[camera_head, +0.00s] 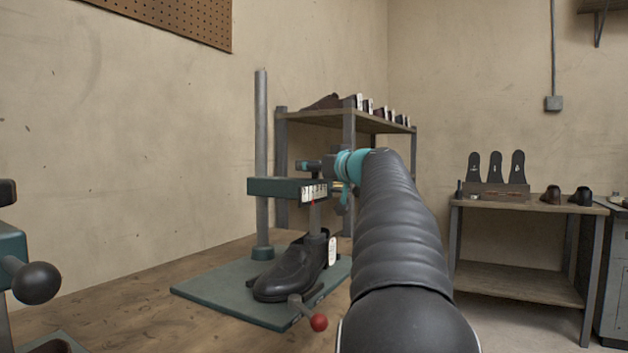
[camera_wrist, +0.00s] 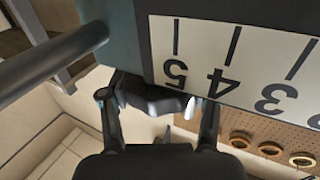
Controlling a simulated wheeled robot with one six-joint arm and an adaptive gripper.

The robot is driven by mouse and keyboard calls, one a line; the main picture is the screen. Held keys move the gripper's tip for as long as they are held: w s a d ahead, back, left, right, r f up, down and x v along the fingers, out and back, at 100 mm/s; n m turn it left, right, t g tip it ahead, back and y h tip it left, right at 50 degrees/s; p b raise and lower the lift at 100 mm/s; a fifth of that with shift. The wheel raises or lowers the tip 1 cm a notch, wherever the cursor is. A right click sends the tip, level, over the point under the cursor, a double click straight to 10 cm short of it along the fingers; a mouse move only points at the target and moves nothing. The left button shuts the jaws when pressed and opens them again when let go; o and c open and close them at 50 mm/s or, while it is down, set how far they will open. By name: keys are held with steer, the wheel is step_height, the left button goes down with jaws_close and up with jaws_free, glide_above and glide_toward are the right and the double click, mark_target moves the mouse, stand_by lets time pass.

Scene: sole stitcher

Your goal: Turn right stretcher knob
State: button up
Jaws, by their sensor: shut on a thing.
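The stretcher has a dark teal head (camera_head: 272,188) with a white number scale on its front, above a black shoe (camera_head: 285,272). In the wrist view the scale (camera_wrist: 230,60) shows 5, 4 and 3 upside down, very close. My gripper (camera_wrist: 158,103) has its fingers on either side of a dark, shiny piece (camera_wrist: 150,96) just below the scale's edge, seemingly the knob. It is shut on it.
The stretcher stands on a green base plate (camera_head: 215,290) on a wooden bench, with a grey post (camera_head: 262,150) behind. A red-tipped lever (camera_head: 318,322) sticks out in front. Another machine's black ball handle (camera_head: 36,283) is at left. A shoe shelf (camera_head: 335,118) stands behind.

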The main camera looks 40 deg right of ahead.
steer(key=shift+m+g+h+b, duration=0.4)
steer(key=shift+m+h, duration=1)
steer(key=shift+h, duration=1)
steer(key=shift+d, duration=0.1)
steer(key=o, duration=1.2)
steer(key=shift+c, duration=0.2)
steer(key=v, duration=1.2)
steer(key=shift+r, duration=0.1)
